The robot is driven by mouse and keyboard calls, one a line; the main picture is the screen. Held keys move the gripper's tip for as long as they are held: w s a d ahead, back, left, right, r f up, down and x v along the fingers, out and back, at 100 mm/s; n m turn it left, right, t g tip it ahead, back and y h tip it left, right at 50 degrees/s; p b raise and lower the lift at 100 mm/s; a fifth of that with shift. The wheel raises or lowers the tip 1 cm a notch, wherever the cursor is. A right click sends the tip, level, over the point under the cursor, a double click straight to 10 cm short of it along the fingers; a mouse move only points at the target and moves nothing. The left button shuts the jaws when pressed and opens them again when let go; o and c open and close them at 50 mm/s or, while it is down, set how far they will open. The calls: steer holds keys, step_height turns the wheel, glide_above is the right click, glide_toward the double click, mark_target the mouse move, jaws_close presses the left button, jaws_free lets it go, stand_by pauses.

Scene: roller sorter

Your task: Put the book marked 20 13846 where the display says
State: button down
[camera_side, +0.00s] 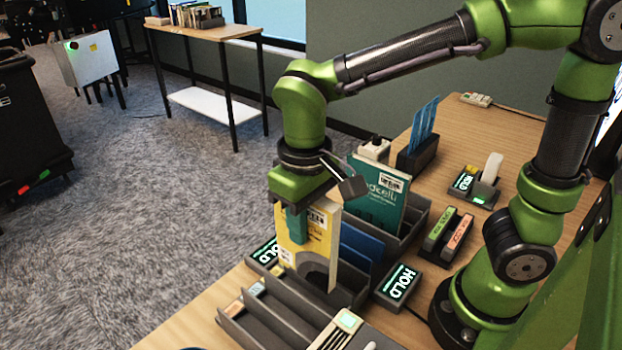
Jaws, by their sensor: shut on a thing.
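My gripper (297,226) is shut on a yellow and white book (322,235), held upright over the dark slotted rack (288,300). The book has a barcode label near its top; its number is too small to read. Whether its lower edge touches the rack is hidden. A display (398,284) right of the rack reads HOLD in green. Another display (265,253), partly behind the book, also reads HOLD. A third small display (465,181) farther back seems to read HOLD.
A teal book (380,194) and a blue book (361,242) stand behind the held book in dark holders. Blue cards (424,124) stand in a black holder at the back. Small labelled blocks (448,234) lie to the right. A side table (206,34) with books stands far off.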

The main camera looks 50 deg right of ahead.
mark_target(306, 262)
steer(key=shift+f, duration=4.65)
steer(key=c, duration=0.8)
jaws_free()
step_height(306, 262, up, 17)
